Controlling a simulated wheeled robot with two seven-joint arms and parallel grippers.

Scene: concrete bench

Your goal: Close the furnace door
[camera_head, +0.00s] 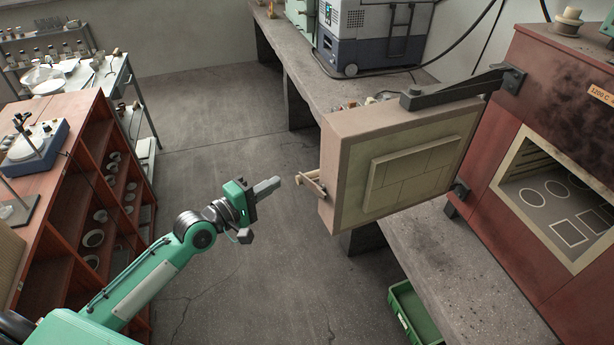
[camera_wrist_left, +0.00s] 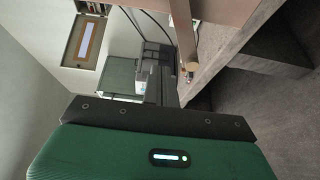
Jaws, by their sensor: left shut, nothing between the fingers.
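The furnace (camera_head: 545,150) is a dark red box at the right with a pale-framed square opening. Its door (camera_head: 420,165) stands wide open on a dark hinge arm (camera_head: 460,85), its pale brick-lined inner face toward me. The door handle (camera_head: 312,183) is a bar on the door's left end. My left gripper (camera_head: 276,183) is shut and empty, just left of the handle, with a small gap between them in the head view. In the left wrist view, the handle bar (camera_wrist_left: 184,35) shows beyond the gripper's dark fingers. My right gripper is out of view.
The concrete bench (camera_head: 450,265) runs under the furnace and door. A green crate (camera_head: 415,315) sits below its front edge. A blue-grey machine (camera_head: 370,35) stands farther back. A red-brown shelf unit (camera_head: 75,215) is at the left, with open floor (camera_head: 240,270) between.

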